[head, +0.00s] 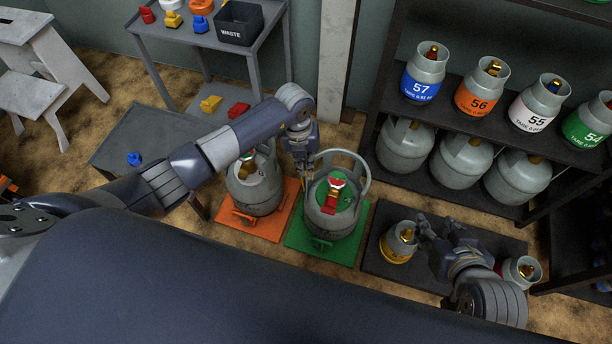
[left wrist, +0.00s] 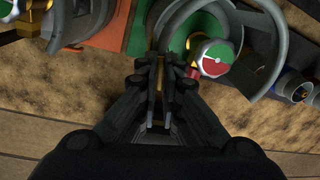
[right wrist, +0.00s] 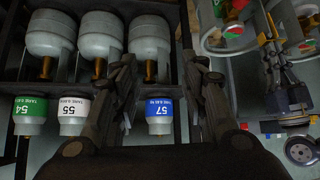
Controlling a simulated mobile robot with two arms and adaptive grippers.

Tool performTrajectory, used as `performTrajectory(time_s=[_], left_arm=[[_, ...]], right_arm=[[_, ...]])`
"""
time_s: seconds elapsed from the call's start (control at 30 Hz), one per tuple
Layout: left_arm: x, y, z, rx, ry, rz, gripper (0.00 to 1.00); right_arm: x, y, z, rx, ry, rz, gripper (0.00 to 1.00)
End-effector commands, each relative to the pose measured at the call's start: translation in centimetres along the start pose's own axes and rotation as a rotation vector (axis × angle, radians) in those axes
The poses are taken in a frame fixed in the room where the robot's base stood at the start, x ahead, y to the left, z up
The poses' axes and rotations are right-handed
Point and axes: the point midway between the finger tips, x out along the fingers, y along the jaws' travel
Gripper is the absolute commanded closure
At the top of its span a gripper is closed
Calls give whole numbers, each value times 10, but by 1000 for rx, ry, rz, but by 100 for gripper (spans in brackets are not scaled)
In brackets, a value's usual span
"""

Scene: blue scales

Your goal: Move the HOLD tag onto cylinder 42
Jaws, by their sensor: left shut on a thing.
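My left gripper (head: 306,180) is shut on a thin yellowish piece (left wrist: 160,75), held between the two large grey cylinders; I cannot tell whether this is the HOLD tag. One cylinder (head: 262,192) stands on the orange scale, the other (head: 352,215) on the green scale. The green-scale cylinder has a round red-and-green gauge (left wrist: 214,57) and a red piece (head: 330,205) near its top. I cannot read the number 42 or the word HOLD anywhere. My right gripper (head: 440,240) is open and empty above the black platform; its spread fingers show in the right wrist view (right wrist: 160,70).
The orange scale (head: 228,224) and green scale (head: 300,240) lie side by side. A small yellow-banded cylinder (head: 398,242) stands on the black platform (head: 378,268). Shelves (head: 475,95) at right hold cylinders 57, 56, 55 and 54. A WASTE bin (head: 240,24) sits on a grey cart.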

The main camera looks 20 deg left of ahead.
Motion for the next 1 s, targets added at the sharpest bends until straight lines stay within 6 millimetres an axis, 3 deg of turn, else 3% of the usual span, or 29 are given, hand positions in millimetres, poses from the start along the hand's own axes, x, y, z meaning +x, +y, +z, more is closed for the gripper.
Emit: performTrajectory(time_s=[1.0], left_arm=[[-10,-1,0,0,-1,0,100]], right_arm=[[-16,8,48,3,-221,17,60]])
